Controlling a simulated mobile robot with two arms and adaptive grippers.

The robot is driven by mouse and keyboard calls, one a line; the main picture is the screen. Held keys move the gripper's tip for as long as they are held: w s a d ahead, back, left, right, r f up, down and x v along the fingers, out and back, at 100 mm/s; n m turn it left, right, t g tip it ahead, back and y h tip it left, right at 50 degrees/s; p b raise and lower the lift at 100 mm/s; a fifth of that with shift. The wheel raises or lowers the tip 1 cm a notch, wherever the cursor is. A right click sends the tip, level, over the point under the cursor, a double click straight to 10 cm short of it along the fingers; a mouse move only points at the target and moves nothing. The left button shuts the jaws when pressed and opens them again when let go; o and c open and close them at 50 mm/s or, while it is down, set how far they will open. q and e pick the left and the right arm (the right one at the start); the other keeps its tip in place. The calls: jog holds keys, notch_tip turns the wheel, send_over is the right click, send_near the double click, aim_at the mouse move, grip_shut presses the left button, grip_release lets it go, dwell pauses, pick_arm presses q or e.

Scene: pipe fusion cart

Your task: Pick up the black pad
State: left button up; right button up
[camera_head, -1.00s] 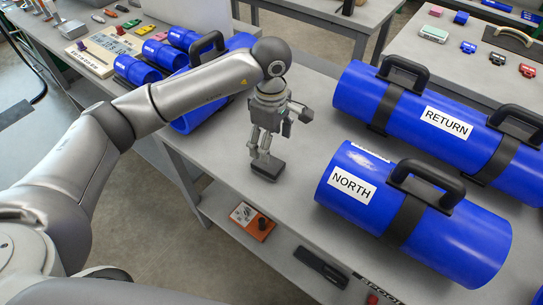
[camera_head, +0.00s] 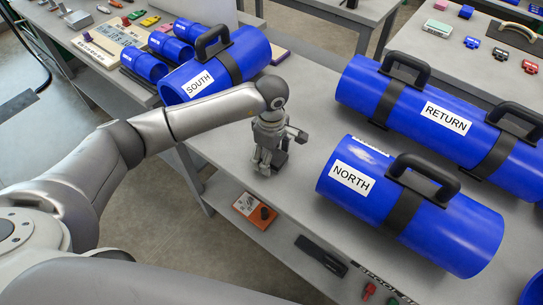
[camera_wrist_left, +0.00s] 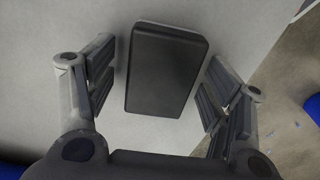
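The black pad (camera_wrist_left: 165,72) lies flat on the grey table, a dark rounded block seen from above in the left wrist view. In the head view the pad (camera_head: 280,160) is partly hidden behind my left gripper (camera_head: 268,162). My left gripper (camera_wrist_left: 158,90) is open, with one finger on each side of the pad. A gap shows between the pad and each finger, so neither seems to touch it. The pad sits slightly tilted between the fingers. My right gripper is not in view.
The blue NORTH pipe (camera_head: 405,205) and the long RETURN pipe (camera_head: 440,115) lie right of the gripper. The SOUTH pipe (camera_head: 245,50) lies behind it. The table's front edge is close by. A lower shelf holds an orange box (camera_head: 252,211).

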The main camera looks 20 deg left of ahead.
pick_arm(q)
jog(key=c, duration=1.1)
jog(key=shift+o, duration=0.2)
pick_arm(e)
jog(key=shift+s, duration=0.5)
pick_arm(q)
notch_tip(320, 180, up, 10)
jog(key=shift+r+b, duration=0.1)
jog(key=shift+b, duration=0.85)
jog(key=o, duration=0.4)
jog(key=c, duration=0.3)
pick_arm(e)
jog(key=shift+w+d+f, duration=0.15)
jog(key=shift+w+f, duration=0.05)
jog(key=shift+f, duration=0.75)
